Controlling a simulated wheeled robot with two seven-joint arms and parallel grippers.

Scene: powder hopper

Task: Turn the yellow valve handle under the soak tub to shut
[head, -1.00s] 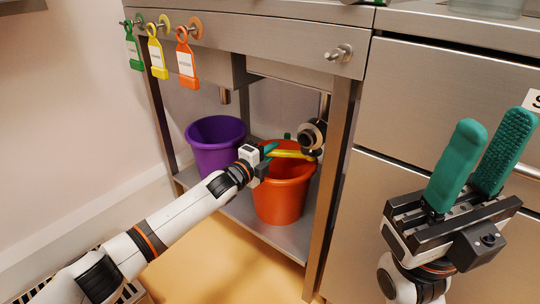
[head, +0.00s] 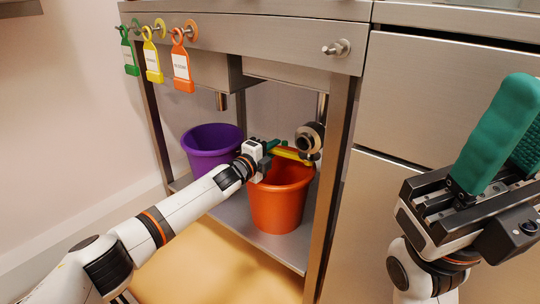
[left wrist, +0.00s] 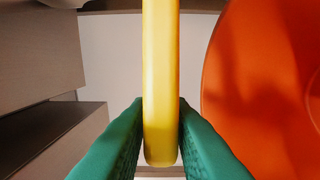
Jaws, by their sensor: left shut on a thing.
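The yellow valve handle (head: 291,154) reaches left from the round metal valve (head: 309,139) under the soak tub (head: 240,50), above the orange bucket. My left gripper (head: 272,147) is at the handle's free end. In the left wrist view, the handle (left wrist: 161,80) runs up the middle, with its rounded end between the green fingers (left wrist: 161,145). The fingers are shut on it. My right gripper (head: 507,140) is in the right foreground, its green fingers apart and nothing seen between them; one finger is partly cut off by the frame edge.
An orange bucket (head: 280,205) and a purple bucket (head: 208,160) stand on the lower shelf. A frame leg (head: 332,190) stands right of the valve.

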